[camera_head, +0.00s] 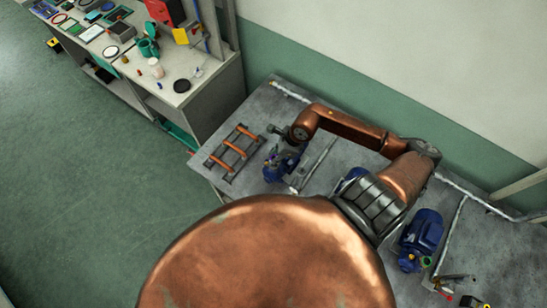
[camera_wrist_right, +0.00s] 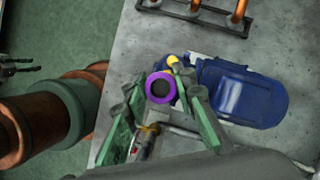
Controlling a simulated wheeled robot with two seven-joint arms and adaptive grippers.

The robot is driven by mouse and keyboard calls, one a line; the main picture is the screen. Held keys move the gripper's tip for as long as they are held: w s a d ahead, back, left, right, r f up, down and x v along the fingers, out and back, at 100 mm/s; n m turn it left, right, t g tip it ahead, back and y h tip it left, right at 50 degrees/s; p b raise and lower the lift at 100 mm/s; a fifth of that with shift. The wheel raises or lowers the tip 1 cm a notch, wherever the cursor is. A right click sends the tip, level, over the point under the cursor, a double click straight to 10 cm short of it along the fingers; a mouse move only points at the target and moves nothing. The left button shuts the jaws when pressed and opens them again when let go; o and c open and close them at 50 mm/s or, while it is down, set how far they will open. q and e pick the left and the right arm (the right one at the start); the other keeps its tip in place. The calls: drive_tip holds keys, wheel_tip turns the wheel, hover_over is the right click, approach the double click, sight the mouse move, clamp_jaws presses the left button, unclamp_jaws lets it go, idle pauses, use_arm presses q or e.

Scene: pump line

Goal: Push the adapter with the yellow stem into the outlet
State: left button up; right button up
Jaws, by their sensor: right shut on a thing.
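In the head view the right gripper (camera_head: 277,132) is over the left blue pump (camera_head: 281,166).
A rack with orange bars (camera_head: 233,152) lies left of the pump on the grey table (camera_head: 330,205). Another blue pump (camera_head: 422,232) stands at the right, near pipes and small red-handled fittings. A cluttered workbench (camera_head: 215,85) is at the back left.

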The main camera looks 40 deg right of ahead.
drive_tip(key=shift+f+b, duration=0.65)
drive_tip(key=shift+b, duration=0.1)
idle(1.1)
drive_tip(key=o, duration=1.2)
drive_tip(key=p+v, duration=0.3)
drive_tip(key=v, duration=0.3)
drive_tip(key=v, duration=1.2)
drive_tip(key=shift+r, duration=0.1)
